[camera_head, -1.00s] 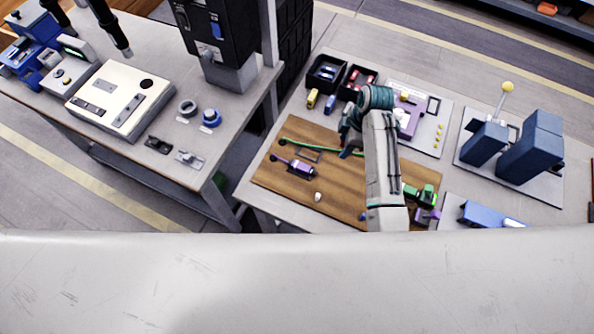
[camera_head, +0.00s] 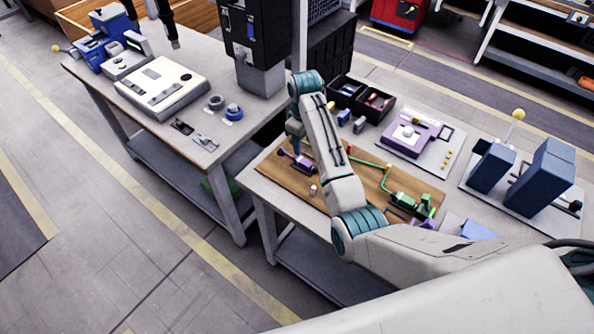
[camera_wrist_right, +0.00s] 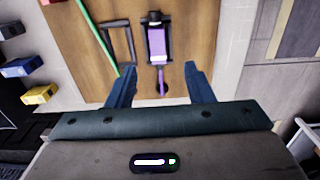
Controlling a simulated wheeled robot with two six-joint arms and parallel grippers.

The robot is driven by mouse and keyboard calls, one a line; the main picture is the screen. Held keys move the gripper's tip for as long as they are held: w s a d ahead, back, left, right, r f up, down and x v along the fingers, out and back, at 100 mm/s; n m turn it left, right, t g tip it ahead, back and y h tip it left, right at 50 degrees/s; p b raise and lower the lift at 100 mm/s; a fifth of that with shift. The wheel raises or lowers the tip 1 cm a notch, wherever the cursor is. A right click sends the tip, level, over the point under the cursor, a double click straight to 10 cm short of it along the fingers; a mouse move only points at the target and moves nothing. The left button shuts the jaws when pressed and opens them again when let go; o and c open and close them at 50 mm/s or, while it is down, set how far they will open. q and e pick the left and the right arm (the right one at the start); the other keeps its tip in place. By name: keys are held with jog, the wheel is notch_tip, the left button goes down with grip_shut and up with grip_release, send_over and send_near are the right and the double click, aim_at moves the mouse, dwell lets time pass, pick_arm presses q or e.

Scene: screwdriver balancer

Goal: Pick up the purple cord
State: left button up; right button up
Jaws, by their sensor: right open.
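The purple cord (camera_wrist_right: 162,84) runs from a purple-bodied tool (camera_wrist_right: 157,46) that lies in a dark holder on the brown wooden board (camera_wrist_right: 190,20). In the wrist view the cord lies between my right gripper's two blue fingers, which stand apart on either side of it and do not touch it. In the head view the purple tool (camera_head: 304,163) shows beside my right gripper (camera_head: 297,150), which points down over the board's left part. My right gripper is open and empty. The far end of the cord is hard to see. My left gripper is not in view.
A green cord (camera_head: 367,161) leads to a green tool (camera_head: 409,202) on the board's right. A small white piece (camera_head: 313,190) lies near the board's front. Black bins (camera_head: 376,101), a purple fixture (camera_head: 408,136) and blue blocks (camera_head: 541,175) stand beyond and to the right.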

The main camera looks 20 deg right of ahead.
aim_at(303, 161)
jog(key=f, duration=0.3)
jog(key=shift+w, duration=0.3)
jog(key=shift+f+p, duration=0.25)
jog(key=shift+p, duration=0.05)
jog(key=shift+s+f, duration=0.1)
jog(key=shift+s, duration=0.1)
jog(key=shift+f+p, duration=0.75)
jog(key=shift+f, duration=0.1)
notch_tip(303, 161, down, 2)
jog(key=shift+w+f, duration=0.1)
jog(key=shift+f, duration=0.1)
jog(key=shift+f+p, duration=0.3)
jog(key=shift+f, duration=0.15)
jog(key=c, duration=1)
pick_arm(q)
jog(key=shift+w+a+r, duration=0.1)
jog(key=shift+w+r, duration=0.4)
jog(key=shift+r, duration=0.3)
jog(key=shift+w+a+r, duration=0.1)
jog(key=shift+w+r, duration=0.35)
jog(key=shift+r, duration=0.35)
